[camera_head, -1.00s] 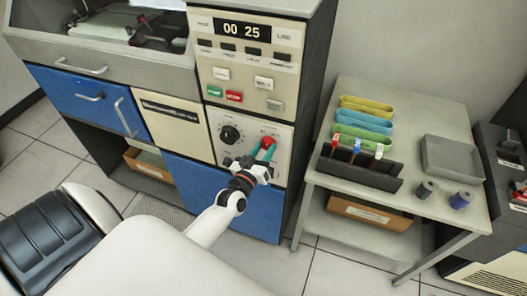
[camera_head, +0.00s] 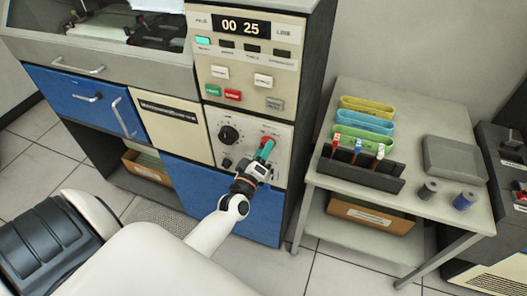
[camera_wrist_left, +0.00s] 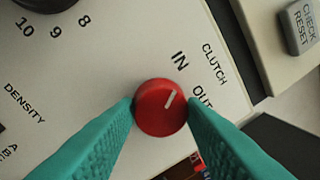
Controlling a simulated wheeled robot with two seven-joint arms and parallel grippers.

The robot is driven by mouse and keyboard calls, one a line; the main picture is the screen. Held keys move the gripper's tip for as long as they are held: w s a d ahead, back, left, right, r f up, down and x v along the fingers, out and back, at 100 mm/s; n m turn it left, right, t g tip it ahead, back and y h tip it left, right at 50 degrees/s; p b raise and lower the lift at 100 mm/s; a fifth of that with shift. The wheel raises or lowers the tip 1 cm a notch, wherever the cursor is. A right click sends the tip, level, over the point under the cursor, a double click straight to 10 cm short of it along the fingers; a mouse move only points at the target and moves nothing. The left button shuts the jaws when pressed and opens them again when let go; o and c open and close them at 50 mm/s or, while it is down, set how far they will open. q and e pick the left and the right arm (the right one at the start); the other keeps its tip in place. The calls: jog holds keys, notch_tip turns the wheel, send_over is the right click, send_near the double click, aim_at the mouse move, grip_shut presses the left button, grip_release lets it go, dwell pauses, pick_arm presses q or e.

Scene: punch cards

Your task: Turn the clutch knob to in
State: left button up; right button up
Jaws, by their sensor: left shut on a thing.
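The red clutch knob (camera_wrist_left: 160,107) sits on the cream panel, between the two teal fingers of my left gripper (camera_wrist_left: 161,108). Both fingertips touch its sides, so the gripper is shut on it. The knob's white mark points up and right in the wrist view, between the IN label (camera_wrist_left: 180,60) and the OUT label (camera_wrist_left: 203,97). In the head view my left gripper (camera_head: 264,149) reaches up to the panel, and the red knob (camera_head: 269,140) shows partly behind the fingers. My right gripper is not in view.
A black density knob (camera_head: 229,134) is left of the clutch knob. Above are a green button (camera_head: 214,90), a red button (camera_head: 232,95) and a counter (camera_head: 241,27) reading 00 25. A grey table (camera_head: 322,172) with coloured trays and spools stands right.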

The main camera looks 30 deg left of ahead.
dwell(0.4)
pick_arm(q)
jog(key=o, duration=1)
jog(key=s+d+f+b, duration=0.1)
jog(key=s+d+b, duration=0.1)
jog(key=s, duration=0.9)
jog(key=shift+s, duration=0.35)
jog(key=shift+d, duration=0.1)
